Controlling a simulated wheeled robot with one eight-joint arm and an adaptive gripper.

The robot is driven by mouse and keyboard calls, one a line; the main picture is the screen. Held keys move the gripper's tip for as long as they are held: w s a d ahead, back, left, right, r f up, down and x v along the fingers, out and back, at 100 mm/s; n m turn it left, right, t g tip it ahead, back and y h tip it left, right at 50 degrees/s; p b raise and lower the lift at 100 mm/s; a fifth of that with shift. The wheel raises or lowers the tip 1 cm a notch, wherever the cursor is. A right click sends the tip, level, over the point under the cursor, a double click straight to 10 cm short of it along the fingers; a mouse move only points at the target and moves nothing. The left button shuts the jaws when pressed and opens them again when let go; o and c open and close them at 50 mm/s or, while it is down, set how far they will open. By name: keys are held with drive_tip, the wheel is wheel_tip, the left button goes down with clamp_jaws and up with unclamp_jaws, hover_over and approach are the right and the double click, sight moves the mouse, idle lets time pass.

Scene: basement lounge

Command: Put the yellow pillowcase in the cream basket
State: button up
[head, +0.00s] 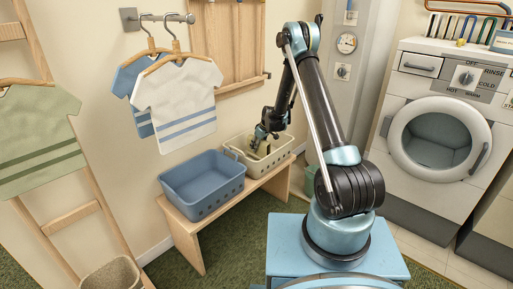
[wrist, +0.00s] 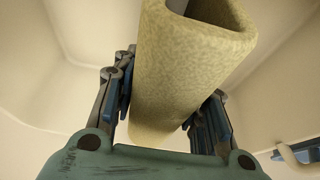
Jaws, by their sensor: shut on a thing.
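The yellow pillowcase (wrist: 178,75) looks like a rolled, hollow bundle with an open end in the wrist view. My gripper (wrist: 172,108) is shut on it, one finger on each side. In the head view my gripper (head: 261,143) reaches down into the cream basket (head: 282,153), and a bit of the yellow pillowcase (head: 262,150) shows below it. The pale walls of the basket surround the gripper in the wrist view. I cannot tell whether the pillowcase touches the basket floor.
A blue basket (head: 202,183) stands left of the cream one on the wooden bench (head: 188,228). Shirts (head: 176,103) hang on the wall above. A washing machine (head: 437,140) stands at the right. A bin (head: 112,275) is on the floor at lower left.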

drive_tip(key=o, duration=1.1)
drive_tip(key=shift+f, duration=0.1)
drive_tip(key=v, duration=1.2)
drive_tip(key=shift+r, duration=0.25)
drive_tip(key=s+d+r+m+h, duration=0.1)
drive_tip(key=s+d+r+m, duration=0.1)
drive_tip(key=s+d+r, duration=0.75)
drive_tip(key=s+d+r+m+h, duration=0.1)
drive_tip(key=s+d+r+m, duration=0.35)
drive_tip(key=s+r, duration=0.75)
drive_tip(key=s+d+f+m, duration=0.1)
drive_tip(key=s+d+f, duration=0.1)
drive_tip(key=s, duration=0.8)
drive_tip(key=s+d+f+m+h, duration=0.1)
drive_tip(key=s+d, duration=0.4)
drive_tip(key=s, duration=0.5)
drive_tip(key=s+d+f+m, duration=0.1)
drive_tip(key=s+d+f, duration=0.2)
drive_tip(key=s, duration=0.7)
drive_tip(key=shift+d+m+h, duration=0.3)
drive_tip(key=shift+d+m, duration=0.05)
drive_tip(key=shift+d, duration=0.05)
